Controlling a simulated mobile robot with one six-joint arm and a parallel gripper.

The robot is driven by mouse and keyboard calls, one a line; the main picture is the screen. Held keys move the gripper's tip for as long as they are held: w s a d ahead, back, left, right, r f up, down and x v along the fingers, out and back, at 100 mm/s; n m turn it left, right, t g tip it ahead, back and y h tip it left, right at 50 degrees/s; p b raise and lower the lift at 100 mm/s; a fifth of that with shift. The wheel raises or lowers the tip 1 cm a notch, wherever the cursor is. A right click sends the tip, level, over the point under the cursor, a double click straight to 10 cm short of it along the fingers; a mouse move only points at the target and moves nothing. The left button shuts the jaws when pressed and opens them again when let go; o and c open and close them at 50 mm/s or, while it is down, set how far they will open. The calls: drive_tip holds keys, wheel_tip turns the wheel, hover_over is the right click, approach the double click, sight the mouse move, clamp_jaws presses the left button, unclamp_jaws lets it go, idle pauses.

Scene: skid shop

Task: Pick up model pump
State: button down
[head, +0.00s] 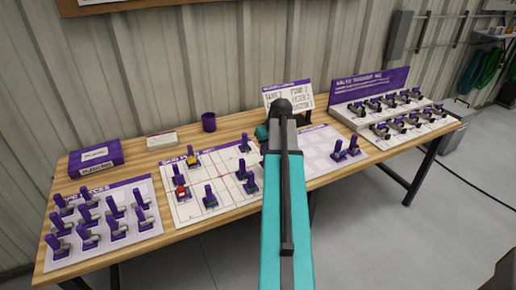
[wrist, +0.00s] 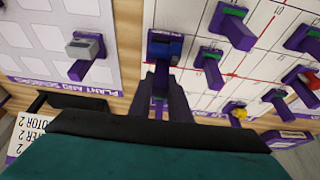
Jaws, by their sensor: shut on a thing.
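My gripper (wrist: 162,80) is shut on a small model with a dark blue body and purple base (wrist: 165,45), which I take to be the model pump. In the wrist view it is over the edge of the gridded board (wrist: 200,95), near the wooden strip beside the neighbouring board. I cannot tell whether its base is clear of the surface. In the head view my arm hides the gripper and the held model.
Several purple-handled models stand on the gridded board (head: 222,184), close to the gripper. A grey model (wrist: 83,48) stands on the neighbouring board. More models fill the left board (head: 150,220) and right rack (head: 395,112). A sign (head: 288,96) and purple cup (head: 208,122) stand behind.

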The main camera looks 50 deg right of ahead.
drive_tip(key=shift+s+a+r+b, duration=0.1)
drive_tip(key=shift+s+a+b, duration=0.15)
drive_tip(key=shift+s, duration=0.7)
drive_tip(key=shift+s+a+r+b, duration=0.1)
drive_tip(key=shift+s+a, duration=0.1)
drive_tip(key=shift+s, duration=0.75)
